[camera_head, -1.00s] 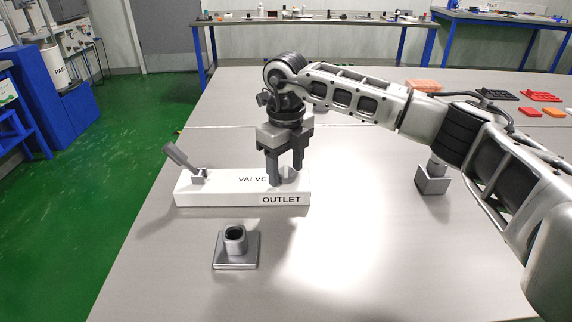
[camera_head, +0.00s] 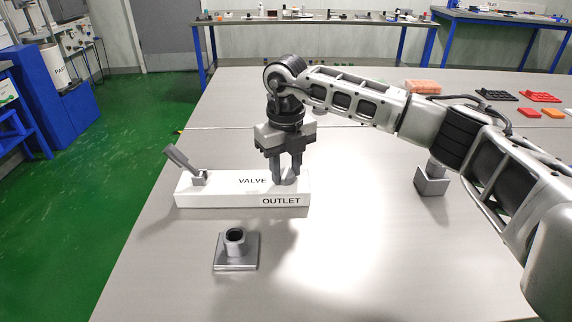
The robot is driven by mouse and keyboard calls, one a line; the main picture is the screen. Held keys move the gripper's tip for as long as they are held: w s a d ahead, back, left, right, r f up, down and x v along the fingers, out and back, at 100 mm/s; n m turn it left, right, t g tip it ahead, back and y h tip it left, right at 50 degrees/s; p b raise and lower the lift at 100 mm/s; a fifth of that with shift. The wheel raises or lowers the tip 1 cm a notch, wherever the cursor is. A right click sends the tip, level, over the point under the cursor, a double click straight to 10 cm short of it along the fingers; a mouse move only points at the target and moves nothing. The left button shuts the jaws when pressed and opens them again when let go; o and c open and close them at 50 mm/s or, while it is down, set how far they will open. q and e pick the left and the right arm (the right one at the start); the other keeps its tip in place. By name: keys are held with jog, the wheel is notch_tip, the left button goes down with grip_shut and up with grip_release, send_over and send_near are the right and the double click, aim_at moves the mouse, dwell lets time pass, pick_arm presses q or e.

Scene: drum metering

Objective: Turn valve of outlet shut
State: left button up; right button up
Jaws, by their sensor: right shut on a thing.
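The white outlet block (camera_head: 225,190) lies on the steel table, marked VALVE on top and OUTLET on its front right. A grey lever (camera_head: 180,160) stands tilted up to the left at the block's left end. A small round grey valve knob (camera_head: 288,180) sits at the right end. My right gripper (camera_head: 286,180) points down over that end, its fingers shut on the knob and hiding part of it. My left gripper is not in view.
A grey socket on a square plate (camera_head: 236,250) stands in front of the block. A grey block-shaped stand (camera_head: 432,182) is to the right under my arm. Red and orange trays (camera_head: 540,97) lie far right. The front middle table is clear.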

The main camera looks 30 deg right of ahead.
jog(key=shift+r+m, duration=0.15)
jog(key=shift+m, duration=0.85)
jog(key=m+p, duration=0.1)
jog(key=m, duration=0.2)
jog(key=shift+m, duration=0.3)
jog(key=m+p, duration=0.1)
jog(key=m, duration=0.1)
jog(key=shift+m, duration=0.4)
jog(key=m+p, duration=0.1)
jog(key=m, duration=0.1)
jog(key=shift+m, duration=0.3)
jog(key=shift+m+p, duration=0.4)
jog(key=shift+m, duration=0.7)
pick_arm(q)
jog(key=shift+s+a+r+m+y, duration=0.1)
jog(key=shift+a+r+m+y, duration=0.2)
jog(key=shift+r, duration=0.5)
pick_arm(e)
jog(key=shift+m, duration=0.8)
pick_arm(q)
jog(key=shift+p, duration=0.3)
pick_arm(e)
jog(key=o, duration=1)
jog(key=shift+c, duration=0.2)
